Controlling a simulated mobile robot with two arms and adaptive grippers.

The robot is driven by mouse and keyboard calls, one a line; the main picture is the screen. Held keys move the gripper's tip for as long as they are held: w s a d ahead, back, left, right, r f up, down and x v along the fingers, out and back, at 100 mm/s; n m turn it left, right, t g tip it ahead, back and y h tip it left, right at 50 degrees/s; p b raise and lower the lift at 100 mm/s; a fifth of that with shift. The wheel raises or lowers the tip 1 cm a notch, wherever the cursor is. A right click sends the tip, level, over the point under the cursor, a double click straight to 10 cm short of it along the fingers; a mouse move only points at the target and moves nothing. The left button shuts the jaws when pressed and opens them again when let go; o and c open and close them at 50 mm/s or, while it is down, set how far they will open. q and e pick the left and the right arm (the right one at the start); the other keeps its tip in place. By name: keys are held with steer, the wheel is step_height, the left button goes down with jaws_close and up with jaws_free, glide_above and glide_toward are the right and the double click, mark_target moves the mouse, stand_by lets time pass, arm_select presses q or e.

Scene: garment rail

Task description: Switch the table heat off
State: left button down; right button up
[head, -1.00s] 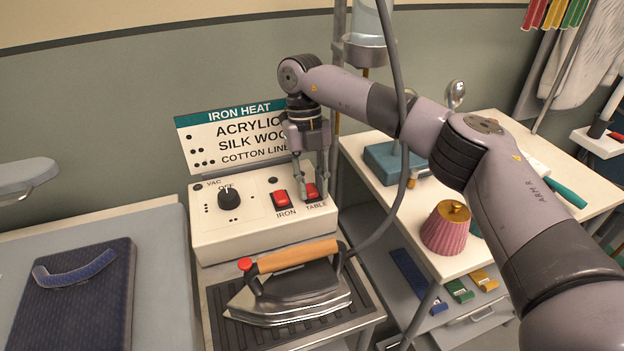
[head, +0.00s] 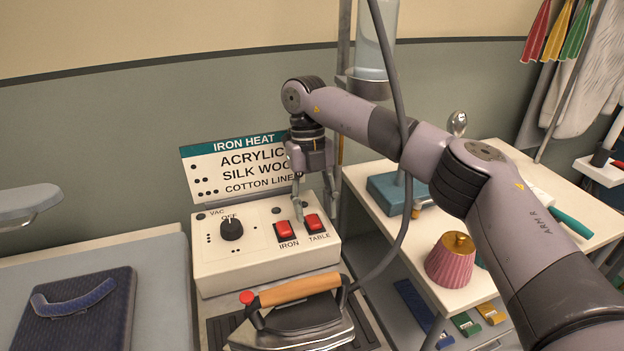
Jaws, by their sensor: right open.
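The control box (head: 262,268) stands at the back of the ironing station. Its red TABLE switch (head: 313,222) is at the right end, with the red IRON switch (head: 283,229) to its left. I cannot tell surely which way each rocker is tipped. A black knob (head: 231,229) sits on the left of the panel, marked VAC and OFF. My right gripper (head: 316,208) points down over the TABLE switch, its fingers apart on either side of it, and it is empty. I cannot tell whether it touches the panel. My left gripper is not in view.
The iron (head: 294,318) with a wooden handle rests in front of the box. Its grey cable (head: 398,210) hangs in front of my right arm. The IRON HEAT sign (head: 240,165) stands behind. A side table at right holds a pink pincushion (head: 450,262).

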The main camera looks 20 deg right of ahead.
mark_target(310, 215)
steer(key=v, duration=1)
